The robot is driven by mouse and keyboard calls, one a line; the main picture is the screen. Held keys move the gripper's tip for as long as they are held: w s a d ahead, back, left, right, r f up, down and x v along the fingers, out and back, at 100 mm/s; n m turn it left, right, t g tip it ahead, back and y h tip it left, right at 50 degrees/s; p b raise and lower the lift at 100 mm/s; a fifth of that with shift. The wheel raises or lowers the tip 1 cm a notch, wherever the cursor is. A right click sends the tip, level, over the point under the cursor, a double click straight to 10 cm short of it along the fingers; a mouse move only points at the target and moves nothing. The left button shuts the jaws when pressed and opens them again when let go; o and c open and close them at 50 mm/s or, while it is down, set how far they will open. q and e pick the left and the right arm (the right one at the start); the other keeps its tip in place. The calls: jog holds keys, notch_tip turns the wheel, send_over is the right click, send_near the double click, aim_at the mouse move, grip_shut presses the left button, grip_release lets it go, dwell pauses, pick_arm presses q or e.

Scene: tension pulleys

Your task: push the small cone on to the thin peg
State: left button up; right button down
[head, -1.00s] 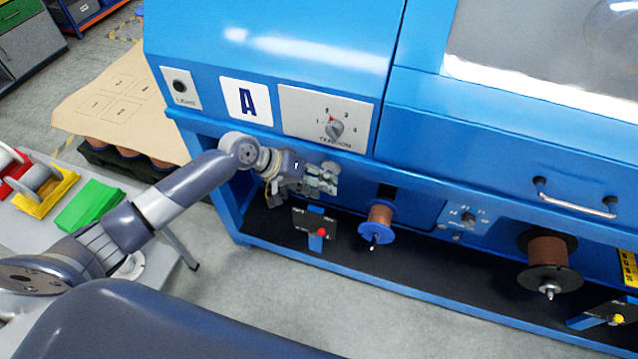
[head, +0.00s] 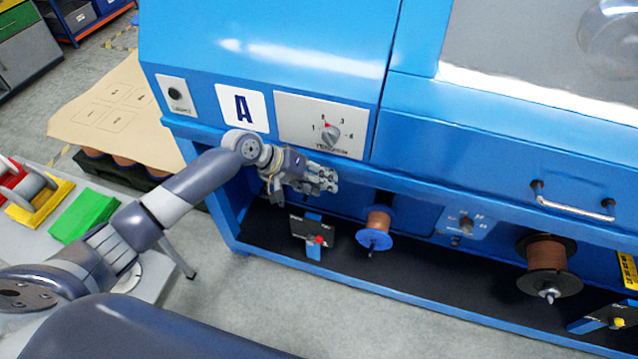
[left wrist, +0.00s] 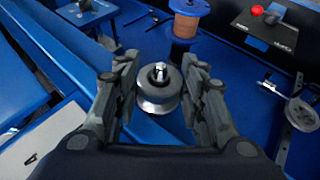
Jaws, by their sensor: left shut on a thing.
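My left gripper (head: 328,180) is at the front of the blue machine, under the panel with the dial. In the left wrist view its fingers (left wrist: 157,95) are shut around a silver round thing (left wrist: 156,107), like a small grooved wheel with a bright stub at its centre. I cannot tell if this is the small cone. A copper-coloured spool (head: 378,222) with a blue flange sits right of the gripper, and a short thin peg tip (head: 371,253) sticks out of its front. No separate small cone can be made out. My right gripper is not in view.
A black plate with a red knob (head: 319,240) stands below the gripper. A larger spool with black flanges (head: 546,257) is further right. In the left wrist view a silver disc on a lever (left wrist: 300,112) is at right. The machine's blue ledge (head: 440,187) runs above the spools.

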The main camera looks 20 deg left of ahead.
pick_arm(q)
jog(key=shift+w+r, duration=0.1)
jog(key=shift+r, duration=0.05)
dwell(0.8)
jog(key=o, duration=1.2)
jog(key=shift+o, duration=1.1)
jog(key=a+r+p, duration=0.5)
jog(key=r, duration=0.1)
jog(key=shift+a+r, duration=0.25)
jog(key=shift+r, duration=0.15)
